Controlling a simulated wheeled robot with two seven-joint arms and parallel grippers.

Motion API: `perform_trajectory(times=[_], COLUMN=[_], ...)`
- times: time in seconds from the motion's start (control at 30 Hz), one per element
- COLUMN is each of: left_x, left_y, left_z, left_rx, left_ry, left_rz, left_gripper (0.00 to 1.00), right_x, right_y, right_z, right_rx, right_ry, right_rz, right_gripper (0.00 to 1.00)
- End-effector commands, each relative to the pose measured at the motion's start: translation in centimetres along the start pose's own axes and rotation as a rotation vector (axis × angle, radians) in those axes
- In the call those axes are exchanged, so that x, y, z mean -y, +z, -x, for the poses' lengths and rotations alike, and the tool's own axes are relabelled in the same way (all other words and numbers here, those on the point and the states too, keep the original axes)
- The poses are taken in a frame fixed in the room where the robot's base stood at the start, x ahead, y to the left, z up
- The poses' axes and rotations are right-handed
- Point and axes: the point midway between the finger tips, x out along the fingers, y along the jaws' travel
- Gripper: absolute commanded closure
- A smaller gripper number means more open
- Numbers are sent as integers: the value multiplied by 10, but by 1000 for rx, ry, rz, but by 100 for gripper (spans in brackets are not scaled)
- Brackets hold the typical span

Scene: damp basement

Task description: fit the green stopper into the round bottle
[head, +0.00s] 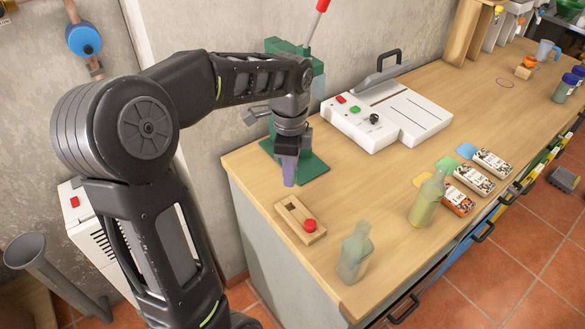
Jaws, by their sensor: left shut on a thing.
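My left gripper (288,160) points down over the near left part of the bench and is shut on a small purple piece (289,176). I see no stopper that is clearly green. A pale grey-green, see-through bottle (354,256) stands near the front edge, to the right of and nearer than the gripper. A second see-through bottle (425,205), with yellow-green contents, stands further right. I cannot tell which of the two is the round one. A wooden block (289,211) with a slot and a red knob-like piece (310,225) lies between the gripper and the paler bottle. My right gripper is not in view.
A green stand (308,168) with a red-tipped lever (322,6) is behind the gripper. A white machine (355,130) with buttons stands at the back. Several patterned boxes (472,180) lie to the right. Bare benchtop lies between the wooden block and the yellow-green bottle.

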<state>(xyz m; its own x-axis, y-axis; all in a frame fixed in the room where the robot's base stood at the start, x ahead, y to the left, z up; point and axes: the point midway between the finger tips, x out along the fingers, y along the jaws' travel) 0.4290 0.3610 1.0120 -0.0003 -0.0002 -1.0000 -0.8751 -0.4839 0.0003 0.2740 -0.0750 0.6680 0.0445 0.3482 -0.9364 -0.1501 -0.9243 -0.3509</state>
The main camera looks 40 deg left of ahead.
Motion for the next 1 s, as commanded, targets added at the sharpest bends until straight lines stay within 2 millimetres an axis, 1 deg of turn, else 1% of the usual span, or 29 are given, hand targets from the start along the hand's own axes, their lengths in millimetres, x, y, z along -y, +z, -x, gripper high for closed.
perform_trajectory(times=[0.17,0.27,0.37,0.53,0.6,0.7,0.83,0.9,1.0], left_x=[3,6,11,15,15,13,10,8,8], left_y=[-10,-26,-50,-102,-124,-152,-177,-185,-190], left_z=[-3,-8,-15,-31,-38,-46,-55,-57,-59], left_rx=[-1,-1,-2,-1,-1,0,0,0,0], left_ry=[1,4,4,6,5,4,1,0,0], left_rz=[52,138,267,551,673,830,978,1027,1062], left_gripper=[100,100,100,100,100,100,100,100,100], right_x=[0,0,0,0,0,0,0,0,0], right_y=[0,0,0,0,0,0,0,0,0], right_z=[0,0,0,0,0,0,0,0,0], right_rx=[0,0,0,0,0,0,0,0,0], right_ry=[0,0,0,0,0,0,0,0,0], right_rz=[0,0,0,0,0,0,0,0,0], right_gripper=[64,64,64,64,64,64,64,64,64])
